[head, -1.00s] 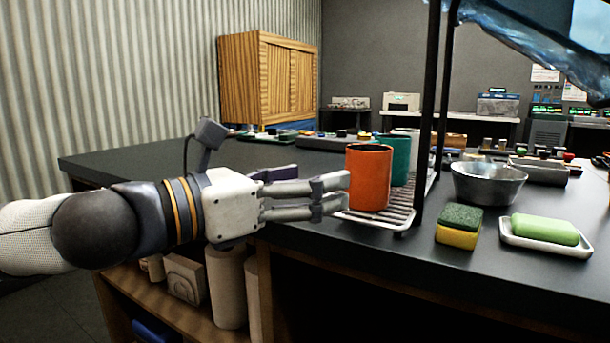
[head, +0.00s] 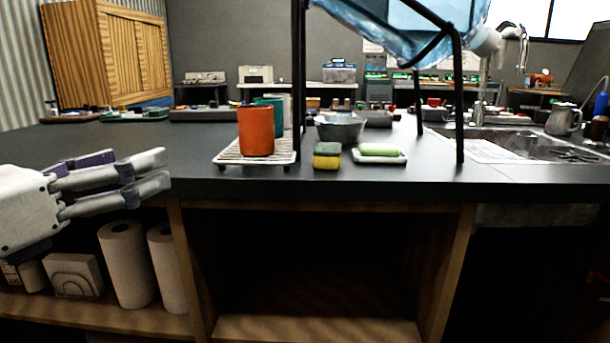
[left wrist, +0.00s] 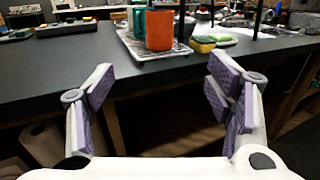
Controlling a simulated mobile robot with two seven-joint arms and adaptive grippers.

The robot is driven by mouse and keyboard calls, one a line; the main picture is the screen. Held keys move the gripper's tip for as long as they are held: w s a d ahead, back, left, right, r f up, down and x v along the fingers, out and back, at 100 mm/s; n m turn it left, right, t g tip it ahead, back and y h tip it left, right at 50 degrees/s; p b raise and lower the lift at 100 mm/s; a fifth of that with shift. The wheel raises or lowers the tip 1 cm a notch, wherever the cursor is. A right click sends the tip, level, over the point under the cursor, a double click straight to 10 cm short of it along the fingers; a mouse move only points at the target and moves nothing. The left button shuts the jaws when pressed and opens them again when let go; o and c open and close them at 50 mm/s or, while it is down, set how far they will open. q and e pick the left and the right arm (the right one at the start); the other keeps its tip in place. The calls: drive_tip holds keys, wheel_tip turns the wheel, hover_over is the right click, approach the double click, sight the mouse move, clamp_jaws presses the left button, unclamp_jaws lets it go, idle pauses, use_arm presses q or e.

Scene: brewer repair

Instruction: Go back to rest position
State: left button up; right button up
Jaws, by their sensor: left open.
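My left gripper (head: 150,172) is at the left of the head view, in front of the counter's front edge, apart from everything. In the left wrist view its two padded fingers (left wrist: 165,105) are spread wide with nothing between them. The orange cup (head: 256,131) stands upright on the wire rack (head: 228,156), well to the right of the gripper; it also shows in the left wrist view (left wrist: 159,31), beyond the fingers. A teal cup (head: 270,104) stands behind it. My right gripper is in neither view.
The black counter (head: 380,182) spans the view, with open shelves below holding paper rolls (head: 127,262). A sponge (head: 327,155), soap dish (head: 395,158) and metal bowl (head: 340,128) stand near the rack. A black stand (head: 459,100) carries a blue water bottle (head: 400,20). A sink is at right.

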use_arm(q)
drive_tip(key=s+d+f+m+g+p, duration=0.2)
drive_tip(key=s+d+f+m+g, duration=0.3)
drive_tip(key=f, duration=0.7)
drive_tip(key=s+d+f+m+g+p, duration=0.25)
drive_tip(key=d+f+m+g, duration=0.35)
drive_tip(key=f, duration=0.6)
drive_tip(key=s+f+m+g+y+p, duration=0.25)
drive_tip(key=s+f+m, duration=0.35)
drive_tip(key=s+f, duration=0.55)
drive_tip(key=s+a+m+g+y+p, duration=0.1)
drive_tip(key=s+a+m, duration=0.3)
drive_tip(key=s, duration=0.3)
drive_tip(key=s+a+f+m+g+y+p, duration=0.1)
drive_tip(key=s+a+m+g+y+p, duration=0.1)
drive_tip(key=s+a+m, duration=0.2)
drive_tip(key=s+a+f+m+g+y+p, duration=0.1)
drive_tip(key=s+a+m, duration=0.3)
drive_tip(key=s, duration=0.6)
drive_tip(key=shift+s+a+m+g+y+p, duration=0.15)
drive_tip(key=shift+s+m+g+y+p, duration=0.25)
drive_tip(key=shift+m+g+y, duration=0.3)
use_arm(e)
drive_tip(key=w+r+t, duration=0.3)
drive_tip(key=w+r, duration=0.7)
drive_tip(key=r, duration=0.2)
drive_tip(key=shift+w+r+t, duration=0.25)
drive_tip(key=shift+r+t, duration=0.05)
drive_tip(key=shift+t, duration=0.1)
